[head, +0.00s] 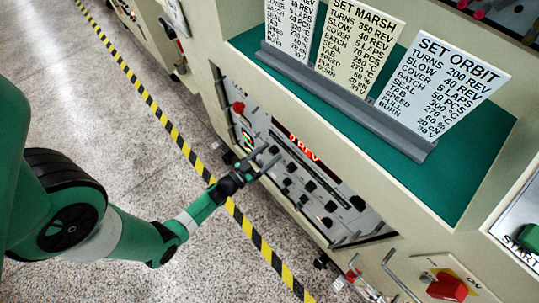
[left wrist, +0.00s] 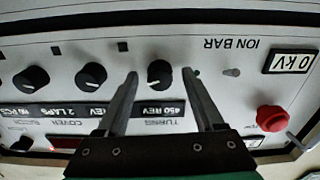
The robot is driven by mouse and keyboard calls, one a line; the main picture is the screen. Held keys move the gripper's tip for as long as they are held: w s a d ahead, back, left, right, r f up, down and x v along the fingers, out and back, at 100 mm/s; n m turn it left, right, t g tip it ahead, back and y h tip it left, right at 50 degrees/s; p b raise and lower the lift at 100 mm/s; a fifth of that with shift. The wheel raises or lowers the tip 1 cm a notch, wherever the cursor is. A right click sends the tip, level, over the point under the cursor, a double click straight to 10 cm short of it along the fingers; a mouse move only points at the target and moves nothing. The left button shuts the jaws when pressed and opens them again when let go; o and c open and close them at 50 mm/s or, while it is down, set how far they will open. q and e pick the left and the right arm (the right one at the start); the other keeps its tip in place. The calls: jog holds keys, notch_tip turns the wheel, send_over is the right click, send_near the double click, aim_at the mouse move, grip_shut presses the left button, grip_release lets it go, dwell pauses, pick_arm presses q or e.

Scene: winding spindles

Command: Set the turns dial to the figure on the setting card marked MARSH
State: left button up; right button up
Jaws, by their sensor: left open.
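The setting card marked MARSH (head: 356,45) is the middle card in the head view; its TURNS line reads 350 REV. The turns dial (left wrist: 160,73) is a black round knob on the pale panel, seen upside down in the left wrist view. The TURNS display (left wrist: 160,111) beside it appears to read 450 REV. My left gripper (head: 268,160) is at the panel. It is open, and in the left wrist view its fingers (left wrist: 163,78) stand on either side of the dial, with gaps visible. My right gripper is not in view.
Other black knobs (left wrist: 91,75) sit in a row beside the dial. A red button (left wrist: 272,118) and an ION BAR display (left wrist: 291,62) are on the other side. The ORBIT card (head: 442,85) stands in a grey holder (head: 350,100) on the green ledge above.

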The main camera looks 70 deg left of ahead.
pick_arm(q)
jog(key=shift+w+a, duration=0.1)
jog(key=shift+w, duration=0.1)
grip_shut()
jog(key=shift+r+n, duration=0.1)
jog(key=shift+n, duration=0.2)
jog(key=shift+n+p, duration=0.75)
jog(key=shift+n, duration=0.25)
jog(key=n+p, duration=0.1)
jog(key=n, duration=0.1)
jog(key=shift+n, duration=0.3)
jog(key=n+p, duration=0.1)
jog(key=n, duration=0.2)
jog(key=shift+n, duration=1.7)
